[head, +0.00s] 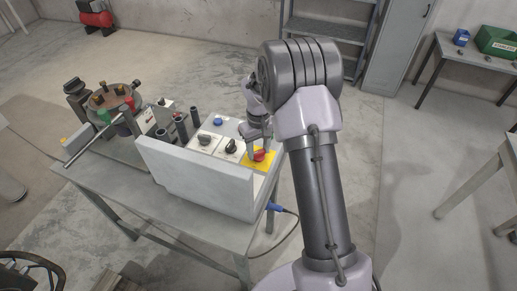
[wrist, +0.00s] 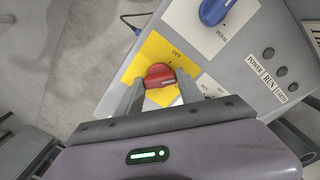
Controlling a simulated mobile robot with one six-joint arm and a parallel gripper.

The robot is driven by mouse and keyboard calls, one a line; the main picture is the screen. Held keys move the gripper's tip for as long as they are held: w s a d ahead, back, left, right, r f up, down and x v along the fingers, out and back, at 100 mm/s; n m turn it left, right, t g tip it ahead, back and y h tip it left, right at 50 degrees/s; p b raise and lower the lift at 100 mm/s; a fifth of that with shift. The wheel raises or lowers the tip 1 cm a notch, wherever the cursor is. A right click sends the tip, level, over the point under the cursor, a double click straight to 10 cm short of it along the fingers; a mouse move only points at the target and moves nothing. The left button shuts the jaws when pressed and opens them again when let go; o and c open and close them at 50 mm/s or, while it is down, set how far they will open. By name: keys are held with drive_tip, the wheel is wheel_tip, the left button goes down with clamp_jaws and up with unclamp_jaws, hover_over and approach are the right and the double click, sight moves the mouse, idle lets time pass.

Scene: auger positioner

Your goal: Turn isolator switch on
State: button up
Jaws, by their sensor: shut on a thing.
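The isolator switch is a red rotary knob (head: 259,155) on a yellow plate at the right end of the grey control box (head: 185,182). In the wrist view the red knob (wrist: 160,75) sits on the yellow plate (wrist: 148,50), with an OFF mark printed beside it. My gripper (head: 257,148) reaches down onto the knob from above. In the wrist view its two fingers (wrist: 160,84) stand on either side of the knob and are shut on it. The fingers and gripper body hide part of the plate and its lower markings.
The control box carries black knobs (head: 232,146) and a blue knob (head: 218,121) close to the red one. A blue plug with a cable (head: 278,208) sticks out at the box's right side. A round fixture (head: 112,97) with a metal bar stands at the table's left.

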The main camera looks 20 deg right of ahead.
sight(259, 151)
drive_tip(key=m, duration=0.5)
drive_tip(key=shift+m, duration=0.3)
drive_tip(key=shift+m+b, duration=0.45)
drive_tip(key=shift+m, duration=1.65)
drive_tip(key=o, duration=1.4)
wheel_tip(259, 151, up, 18)
drive_tip(key=p, duration=0.5)
drive_tip(key=shift+f, duration=0.25)
